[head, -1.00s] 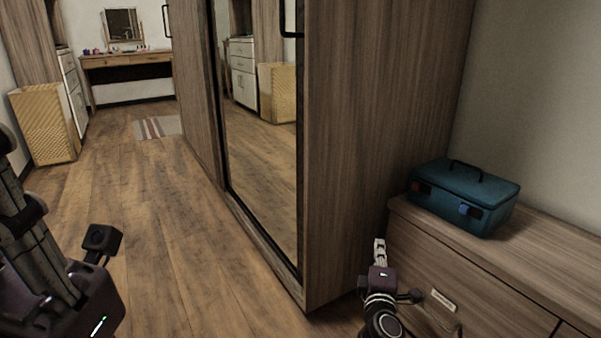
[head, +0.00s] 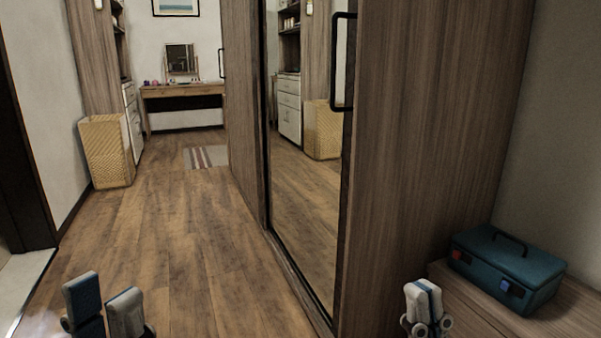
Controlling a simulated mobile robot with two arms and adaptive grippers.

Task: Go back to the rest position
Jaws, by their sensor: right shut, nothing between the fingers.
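My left gripper (head: 103,286) is at the bottom left of the head view. Its two fingers stand apart with nothing between them, over the wooden floor. My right gripper (head: 423,289) is at the bottom right, in front of the wooden cabinet. Its fingers are together and hold nothing. Most of both arms is below the picture edge.
A teal case (head: 508,268) sits on the low dresser (head: 465,300) at the right, close to my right gripper. A tall wardrobe (head: 425,130) with a mirror door stands in the middle. A wicker basket (head: 107,150) is at the far left. The floor (head: 180,235) between is clear.

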